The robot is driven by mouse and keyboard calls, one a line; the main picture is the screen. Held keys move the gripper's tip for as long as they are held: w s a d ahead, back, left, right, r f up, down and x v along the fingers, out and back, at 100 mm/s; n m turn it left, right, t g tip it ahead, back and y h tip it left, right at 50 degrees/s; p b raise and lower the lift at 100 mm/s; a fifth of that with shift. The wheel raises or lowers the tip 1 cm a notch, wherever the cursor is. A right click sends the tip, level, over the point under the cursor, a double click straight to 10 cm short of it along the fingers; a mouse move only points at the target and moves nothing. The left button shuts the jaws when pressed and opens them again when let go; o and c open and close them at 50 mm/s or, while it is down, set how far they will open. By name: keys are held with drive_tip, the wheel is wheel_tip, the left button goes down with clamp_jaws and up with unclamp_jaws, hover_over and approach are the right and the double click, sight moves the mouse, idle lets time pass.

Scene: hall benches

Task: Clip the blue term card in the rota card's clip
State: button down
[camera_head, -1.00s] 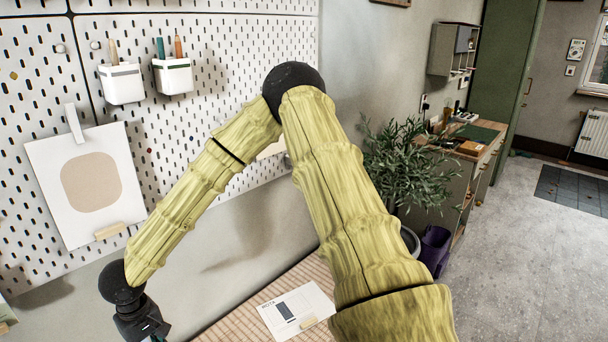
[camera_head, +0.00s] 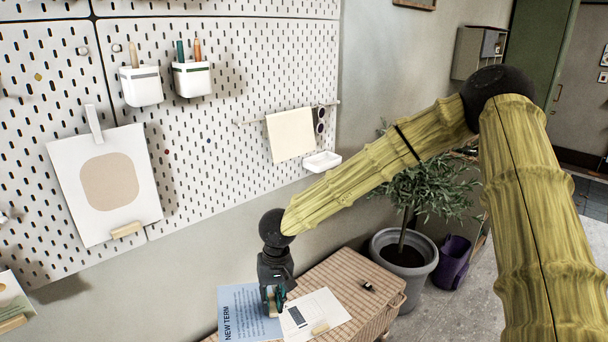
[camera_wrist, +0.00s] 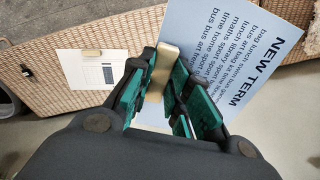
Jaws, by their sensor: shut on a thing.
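The blue term card (camera_head: 240,312), printed NEW TERM, has a pale wooden block (camera_wrist: 163,72) at its edge. My gripper (camera_head: 272,303) is shut on this block, between its green finger pads, and the card (camera_wrist: 240,50) sticks out to one side. It looks raised over the wicker chest, but the height is hard to tell. The white rota card (camera_head: 313,308) lies flat on the chest, beside my gripper, with a small wooden block (camera_head: 320,328) on it. It also shows in the wrist view (camera_wrist: 85,70). I cannot make out an empty clip.
A beige-patterned card (camera_head: 75,175) hangs from a white clip (camera_head: 94,124) on the pegboard (camera_head: 250,80). Pen cups, a cloth on a rail and a small tray are mounted there. The wicker chest (camera_head: 345,270) stands below, with a potted plant (camera_head: 403,262) to its right.

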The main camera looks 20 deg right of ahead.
drive_tip(key=w+d+r+m+t+y+p, duration=0.1)
drive_tip(key=w+r+m+t+y, duration=0.3)
drive_tip(key=r, duration=0.6)
drive_tip(key=w+d+r+m+t, duration=0.1)
drive_tip(key=w+r+t, duration=0.1)
drive_tip(key=w+r, duration=0.6)
drive_tip(key=w+d+r+m+t+y+p, duration=0.1)
drive_tip(key=w+r+m+t+y, duration=0.2)
drive_tip(key=r, duration=0.8)
drive_tip(key=w+d+r+m+t, duration=0.1)
drive_tip(key=d+r+t, duration=0.1)
drive_tip(key=r, duration=0.8)
drive_tip(key=w+d+r+m+t+h+p, duration=0.1)
drive_tip(key=d+r+m+t, duration=0.1)
drive_tip(key=r, duration=0.9)
drive_tip(key=w+d+r+m+t+h+p, duration=0.1)
drive_tip(key=w+d+r+t, duration=0.1)
drive_tip(key=d+r, duration=0.4)
wheel_tip(320, 180, up, 5)
drive_tip(key=shift+r+t, duration=0.2)
drive_tip(key=shift+t, duration=0.7)
drive_tip(key=shift+s+f+b, duration=0.1)
drive_tip(key=shift+s+b, duration=0.05)
drive_tip(key=shift+b, duration=0.2)
drive_tip(key=shift+b+x, duration=2.55)
drive_tip(key=shift+x, duration=3.5)
